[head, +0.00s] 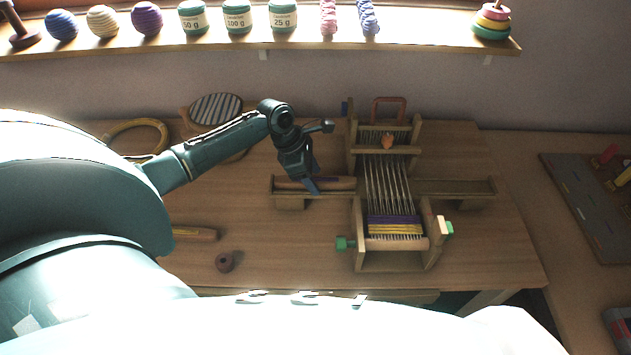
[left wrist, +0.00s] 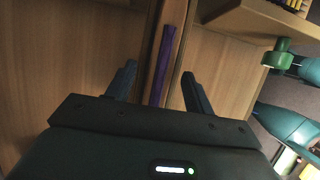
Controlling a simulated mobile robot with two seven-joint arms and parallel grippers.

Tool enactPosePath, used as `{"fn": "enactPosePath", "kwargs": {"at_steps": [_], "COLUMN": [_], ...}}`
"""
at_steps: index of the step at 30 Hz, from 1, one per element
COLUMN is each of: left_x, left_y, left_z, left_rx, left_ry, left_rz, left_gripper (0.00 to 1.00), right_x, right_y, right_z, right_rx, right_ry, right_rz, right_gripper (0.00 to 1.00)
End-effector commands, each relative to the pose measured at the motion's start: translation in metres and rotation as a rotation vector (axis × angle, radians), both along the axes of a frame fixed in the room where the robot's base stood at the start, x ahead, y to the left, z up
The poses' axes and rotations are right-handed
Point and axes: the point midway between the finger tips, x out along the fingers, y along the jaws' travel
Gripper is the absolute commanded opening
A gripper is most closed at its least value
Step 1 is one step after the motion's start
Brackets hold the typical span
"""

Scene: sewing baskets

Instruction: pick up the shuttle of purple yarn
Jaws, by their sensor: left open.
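The shuttle of purple yarn (head: 326,182) lies on the left side shelf of the wooden loom (head: 358,258). My left gripper (head: 311,187) is over that shelf and hides part of the shuttle. In the left wrist view, the purple yarn (left wrist: 164,62) runs lengthwise between the two open fingers of my left gripper (left wrist: 160,76). The fingers are apart, one to each side of the shuttle, with nothing gripped. I cannot tell how far down they reach beside it. My right gripper is not in view.
An embroidery hoop (head: 140,134) and a basket with a striped top (head: 214,110) stand behind. The loom's green knob (head: 345,243) sticks out near the front.

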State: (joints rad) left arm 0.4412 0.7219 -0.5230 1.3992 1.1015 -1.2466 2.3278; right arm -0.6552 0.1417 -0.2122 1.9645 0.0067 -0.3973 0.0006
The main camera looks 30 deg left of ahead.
Motion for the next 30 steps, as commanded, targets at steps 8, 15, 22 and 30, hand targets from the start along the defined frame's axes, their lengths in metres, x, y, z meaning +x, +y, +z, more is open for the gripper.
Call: {"fn": "enactPosePath", "kwargs": {"at_steps": [8,15,22,30], "left_x": [0.0003,0.0001,0.0,0.0002], "left_y": [-0.0003,-0.0002,-0.0001,-0.0001], "left_z": [-0.0006,-0.0005,-0.0005,0.0], "left_rx": [0.0,0.0,0.0,-0.001], "left_ry": [0.0,0.0,0.0,-0.001], "left_rz": [0.0,0.0,0.0,0.0], "left_gripper": [0.48,0.28,0.09,0.03], "right_x": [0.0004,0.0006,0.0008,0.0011], "right_y": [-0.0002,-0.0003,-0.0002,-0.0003], "right_z": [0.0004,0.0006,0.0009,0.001], "right_rx": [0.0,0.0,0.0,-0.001], "right_ry": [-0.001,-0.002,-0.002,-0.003], "right_rz": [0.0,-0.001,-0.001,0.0], "right_gripper": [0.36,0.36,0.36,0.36]}}
